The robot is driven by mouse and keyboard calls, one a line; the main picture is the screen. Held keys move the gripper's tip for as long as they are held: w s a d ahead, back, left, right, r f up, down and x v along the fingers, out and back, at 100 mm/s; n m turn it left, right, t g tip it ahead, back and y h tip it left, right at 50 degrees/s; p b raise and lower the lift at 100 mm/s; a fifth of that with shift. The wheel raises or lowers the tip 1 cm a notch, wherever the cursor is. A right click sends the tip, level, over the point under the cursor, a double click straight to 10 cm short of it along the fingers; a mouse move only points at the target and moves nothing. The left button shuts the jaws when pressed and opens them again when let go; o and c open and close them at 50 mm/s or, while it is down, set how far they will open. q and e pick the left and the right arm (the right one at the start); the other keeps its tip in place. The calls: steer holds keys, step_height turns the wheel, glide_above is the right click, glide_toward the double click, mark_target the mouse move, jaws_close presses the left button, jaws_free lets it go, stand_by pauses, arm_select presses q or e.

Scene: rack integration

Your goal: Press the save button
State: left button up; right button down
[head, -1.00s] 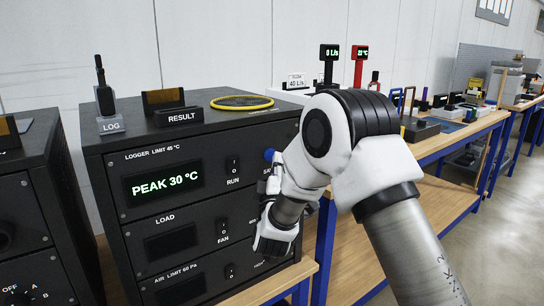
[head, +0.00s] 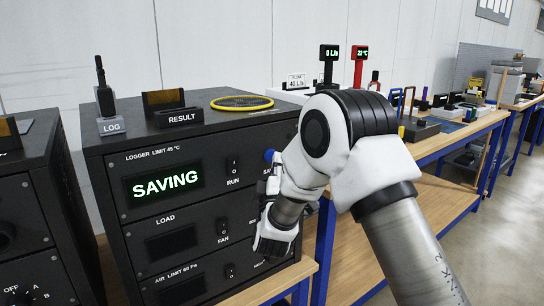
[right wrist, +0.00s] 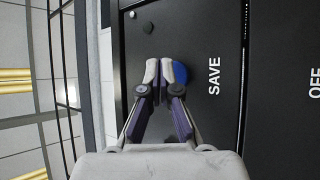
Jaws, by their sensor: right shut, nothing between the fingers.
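The blue save button (head: 269,155) is on the right part of the black logger panel, partly covered by my right arm in the head view. In the right wrist view the blue button (right wrist: 181,73) is beside the SAVE label, partly behind a fingertip. My right gripper (right wrist: 158,70) is shut and empty, its tips at the button and seemingly touching it. In the head view my own arm mostly hides the gripper. The logger display (head: 165,184) reads SAVING in green. My left gripper is not in view.
The black rack (head: 90,150) also carries RUN and FAN switches. A LOG stand (head: 111,124), a RESULT holder (head: 181,117) and a yellow ring (head: 242,103) are on top. Benches with tools run back to the right. Another black unit (head: 30,230) stands at left.

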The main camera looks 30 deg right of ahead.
steer(key=s, duration=0.6)
steer(key=shift+d, duration=0.25)
steer(key=shift+w+f, duration=0.1)
steer(key=shift+f, duration=0.05)
stand_by(0.5)
